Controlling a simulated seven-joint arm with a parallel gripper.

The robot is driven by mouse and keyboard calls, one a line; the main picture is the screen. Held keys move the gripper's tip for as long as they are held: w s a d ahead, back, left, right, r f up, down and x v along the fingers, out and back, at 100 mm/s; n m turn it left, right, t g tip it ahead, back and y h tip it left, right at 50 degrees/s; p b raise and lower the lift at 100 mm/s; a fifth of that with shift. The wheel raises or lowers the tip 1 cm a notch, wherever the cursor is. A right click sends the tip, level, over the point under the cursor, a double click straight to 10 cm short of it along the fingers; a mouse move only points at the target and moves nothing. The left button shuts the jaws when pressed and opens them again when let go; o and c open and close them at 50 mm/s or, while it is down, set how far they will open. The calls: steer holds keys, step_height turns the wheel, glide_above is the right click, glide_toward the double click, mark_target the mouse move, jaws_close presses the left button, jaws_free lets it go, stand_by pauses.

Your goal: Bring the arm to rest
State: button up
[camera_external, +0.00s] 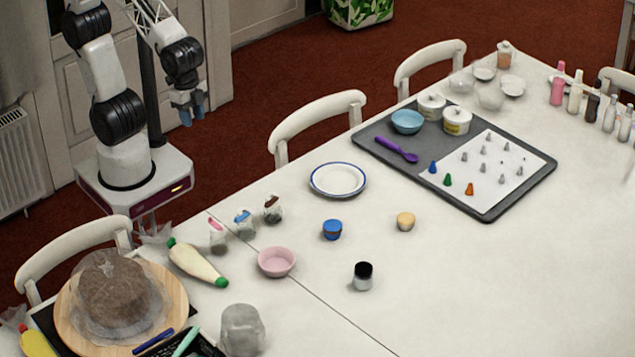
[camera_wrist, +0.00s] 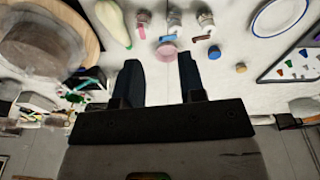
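My gripper (camera_external: 187,115) hangs in the air beyond the table's far left edge, high and away from everything on the table. Its two dark fingers show in the wrist view (camera_wrist: 160,80), parted with a clear gap and nothing held between them. The arm is folded up above its base at the upper left. The turntable (camera_external: 180,305), a round wooden-topped stand, is at the lower left, with a brown cake (camera_external: 112,285) under a clear wrap on it.
The white table (camera_external: 440,300) carries a pink bowl (camera_external: 276,262), a piping bag (camera_external: 197,262), small jars, a white plate (camera_external: 338,180) and a grey tray (camera_external: 375,143) with piping tips. White chairs (camera_external: 320,115) line the far edge. Air around my gripper is clear.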

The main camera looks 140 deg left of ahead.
steer(key=s+d+r+m+t, duration=0.1)
steer(key=s+d+r, duration=0.1)
steer(key=s, duration=1)
steer(key=shift+s+d+r+m, duration=0.3)
steer(key=shift+s+d+r, duration=0.1)
steer(key=shift+d, duration=0.25)
steer(key=shift+c, duration=0.2)
